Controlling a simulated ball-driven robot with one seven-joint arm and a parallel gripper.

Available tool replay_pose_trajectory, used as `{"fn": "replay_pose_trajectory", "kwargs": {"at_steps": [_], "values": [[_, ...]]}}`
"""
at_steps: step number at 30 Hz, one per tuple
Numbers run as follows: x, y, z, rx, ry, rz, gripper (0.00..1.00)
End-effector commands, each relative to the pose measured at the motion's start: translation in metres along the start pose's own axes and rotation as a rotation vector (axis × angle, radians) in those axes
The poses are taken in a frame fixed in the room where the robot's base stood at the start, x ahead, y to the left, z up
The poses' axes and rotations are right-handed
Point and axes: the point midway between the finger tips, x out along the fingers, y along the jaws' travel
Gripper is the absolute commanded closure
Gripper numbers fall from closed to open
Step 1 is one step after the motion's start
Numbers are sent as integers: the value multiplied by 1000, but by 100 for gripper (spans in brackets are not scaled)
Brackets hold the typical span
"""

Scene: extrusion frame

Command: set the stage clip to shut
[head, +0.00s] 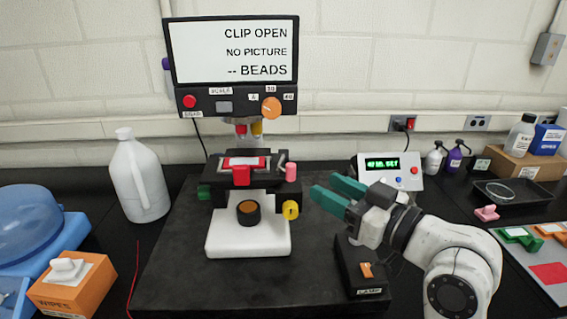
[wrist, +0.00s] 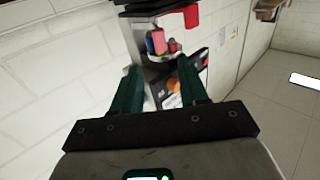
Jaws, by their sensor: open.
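A microscope has a black stage (head: 222,168) with a red slide holder (head: 240,176) and a white-labelled slide on it. A short lever with a pink knob (head: 291,171) stands at the stage's right side; it looks like the stage clip. The microscope's screen (head: 233,51) reads "CLIP OPEN", "NO PICTURE" and "-- BEADS". My gripper (head: 330,190), with teal fingers, is open and empty, to the right of the pink knob and slightly lower in the head view, apart from it. In the wrist view, my fingers (wrist: 160,88) point toward the microscope, with a pink part (wrist: 158,41) beyond them.
A yellow knob (head: 291,209) and a green knob (head: 204,192) flank the stage. A black lamp box (head: 362,268) stands below my gripper. A white jug (head: 138,178) stands left; a display box (head: 389,172) stands behind right. The dark base plate (head: 170,265) is clear at front left.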

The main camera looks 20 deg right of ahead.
Motion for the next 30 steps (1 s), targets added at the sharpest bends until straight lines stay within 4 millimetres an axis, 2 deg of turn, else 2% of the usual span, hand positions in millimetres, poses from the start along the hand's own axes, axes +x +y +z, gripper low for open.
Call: {"fn": "replay_pose_trajectory", "kwargs": {"at_steps": [12,16,21,30], "values": [[71,-1,-1,0,-5,-3,57],[88,-1,0,0,-5,-1,57],[100,-1,1,0,-3,-1,57],[102,-1,2,0,-3,0,57]]}}
